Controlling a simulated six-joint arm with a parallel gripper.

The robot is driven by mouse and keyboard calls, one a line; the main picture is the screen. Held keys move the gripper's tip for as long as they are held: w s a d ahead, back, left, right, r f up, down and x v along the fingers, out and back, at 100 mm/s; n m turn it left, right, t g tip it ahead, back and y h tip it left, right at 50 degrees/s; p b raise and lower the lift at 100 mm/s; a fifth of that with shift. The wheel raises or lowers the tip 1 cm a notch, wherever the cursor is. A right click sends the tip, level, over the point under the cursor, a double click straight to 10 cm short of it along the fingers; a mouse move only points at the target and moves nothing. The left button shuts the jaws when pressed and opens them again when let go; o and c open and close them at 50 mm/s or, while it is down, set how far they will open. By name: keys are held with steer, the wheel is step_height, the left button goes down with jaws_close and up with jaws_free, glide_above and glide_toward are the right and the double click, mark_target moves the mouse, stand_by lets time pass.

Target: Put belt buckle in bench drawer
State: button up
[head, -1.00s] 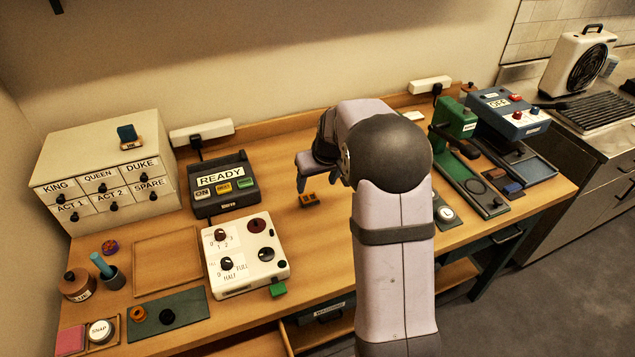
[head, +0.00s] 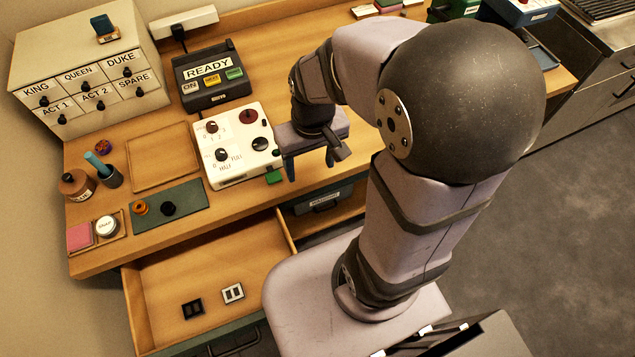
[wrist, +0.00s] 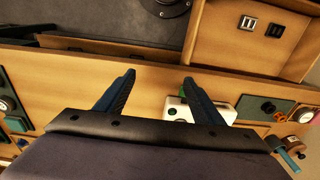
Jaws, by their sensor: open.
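A wooden drawer (head: 140,290) stands open under the front of the bench. Inside it lie a black buckle-shaped piece (head: 193,309) and a white buckle-shaped piece (head: 233,293), side by side and apart. Both also show in the drawer in the wrist view, white (wrist: 248,22) and black (wrist: 275,30). My gripper (head: 309,165) is open and empty, right of the white dial box, above the bench's front part. Its fingers in the wrist view (wrist: 153,82) have nothing between them. The small brown piece seen earlier on the bench is not visible now; my arm may hide it.
The white dial box (head: 240,145) with a green tab (head: 273,177) is close left of my gripper. The READY console (head: 210,75) and labelled drawer cabinet (head: 90,70) stand behind. A dark green mat (head: 185,215) lies left. The drawer's floor is mostly clear.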

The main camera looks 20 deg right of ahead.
steer(key=shift+o, duration=0.5)
steer(key=shift+g, duration=0.3)
steer(key=s, duration=0.3)
steer(key=s+f, duration=0.1)
steer(key=s, duration=0.1)
steer(key=shift+s+a, duration=0.1)
steer(key=shift+a, duration=0.2)
steer(key=w+d+f+t+b, duration=0.15)
steer(key=w+d, duration=0.45)
steer(key=w, duration=1.1)
steer(key=w+d+t, duration=0.3)
steer(key=w+d, duration=0.2)
steer(key=w, duration=1.2)
steer(key=shift+s+p+x, duration=0.2)
steer(key=shift+p+x, duration=1.6)
steer(key=shift+x, duration=1.9)
steer(key=c, duration=1.2)
steer(key=shift+c, duration=0.2)
